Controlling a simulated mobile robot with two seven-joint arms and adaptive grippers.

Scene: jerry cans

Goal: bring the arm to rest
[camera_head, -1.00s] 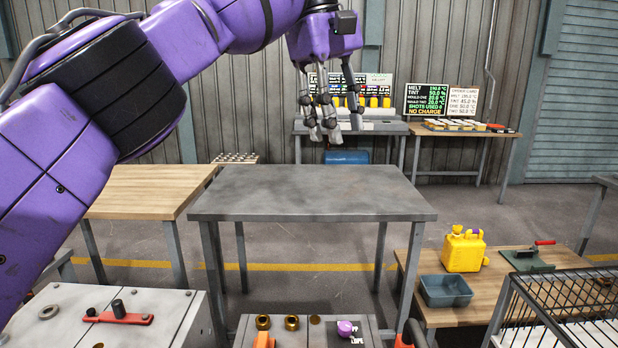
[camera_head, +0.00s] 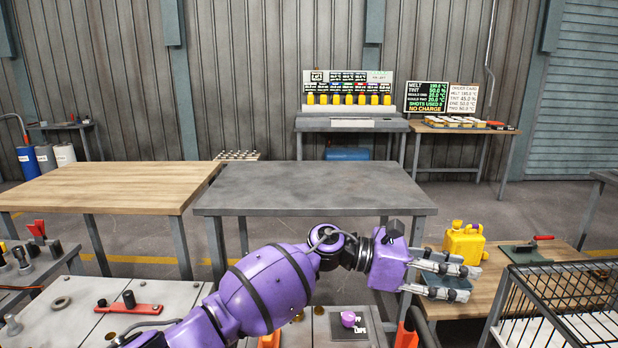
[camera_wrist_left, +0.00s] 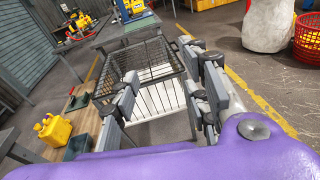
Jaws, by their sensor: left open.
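My left arm is purple and reaches low across the front of the head view, pointing right. My left gripper (camera_head: 455,278) is open, with nothing between its fingers. It hangs above the low wooden table, in front of the yellow jerry can (camera_head: 464,243) and partly over the blue-grey bin (camera_head: 452,296). In the left wrist view the open fingers (camera_wrist_left: 165,98) frame a black wire basket (camera_wrist_left: 140,75) beyond them, and the yellow can (camera_wrist_left: 53,130) stands off to the left. My right gripper is not in view.
The grey metal table (camera_head: 310,190) is bare, as is the wooden table (camera_head: 110,188) left of it. The wire basket (camera_head: 560,300) stands right of my gripper. A machine bench (camera_head: 60,320) stands at front left.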

